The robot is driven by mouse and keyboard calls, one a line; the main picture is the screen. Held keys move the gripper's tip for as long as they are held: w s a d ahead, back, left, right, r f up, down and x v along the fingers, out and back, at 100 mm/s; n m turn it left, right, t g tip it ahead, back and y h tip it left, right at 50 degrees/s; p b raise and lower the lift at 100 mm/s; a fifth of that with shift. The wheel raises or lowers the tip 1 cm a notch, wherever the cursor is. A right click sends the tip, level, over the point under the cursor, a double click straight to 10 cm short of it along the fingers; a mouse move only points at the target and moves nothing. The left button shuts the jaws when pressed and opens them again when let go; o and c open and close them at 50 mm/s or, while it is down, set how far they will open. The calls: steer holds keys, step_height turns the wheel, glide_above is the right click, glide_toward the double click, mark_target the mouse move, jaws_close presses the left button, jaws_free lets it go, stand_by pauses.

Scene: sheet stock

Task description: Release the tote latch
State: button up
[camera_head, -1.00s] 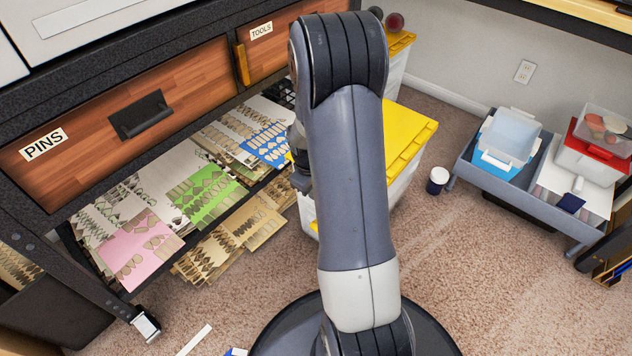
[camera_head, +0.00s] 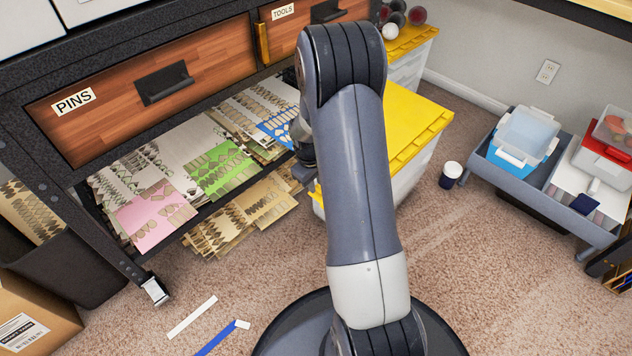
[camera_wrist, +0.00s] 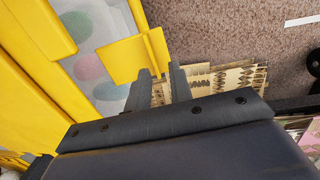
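The tote (camera_head: 412,178) has a yellow lid (camera_head: 408,122) and a pale translucent body. It stands on the carpet behind my arm, which hides part of it. In the wrist view the yellow latch (camera_wrist: 125,60) juts from the tote's side, with a bent flap at its right end. The tote's clear wall (camera_wrist: 88,45) shows rounded coloured shapes inside. My gripper (camera_wrist: 160,74) is open, its two dark fingers apart and nothing clearly between them. The fingertips lie close to the flap's lower right end; I cannot tell whether they touch. My arm mostly hides the gripper in the head view.
A workbench with a PINS drawer (camera_head: 120,98) and a shelf of patterned sheets (camera_head: 225,170) stands left. A second yellow-lidded tote (camera_head: 408,42) is behind. A small jar (camera_head: 451,175) and a grey cart (camera_head: 560,195) stand right. Paper strips (camera_head: 192,317) lie on the carpet.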

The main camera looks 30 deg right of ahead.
step_height(320, 180, up, 11)
steer(key=a+p, duration=0.1)
steer(key=p, duration=0.3)
steer(key=shift+s+a+f, duration=0.15)
steer(key=shift+s+a, duration=0.05)
steer(key=shift+s, duration=0.05)
steer(key=shift+f, duration=0.1)
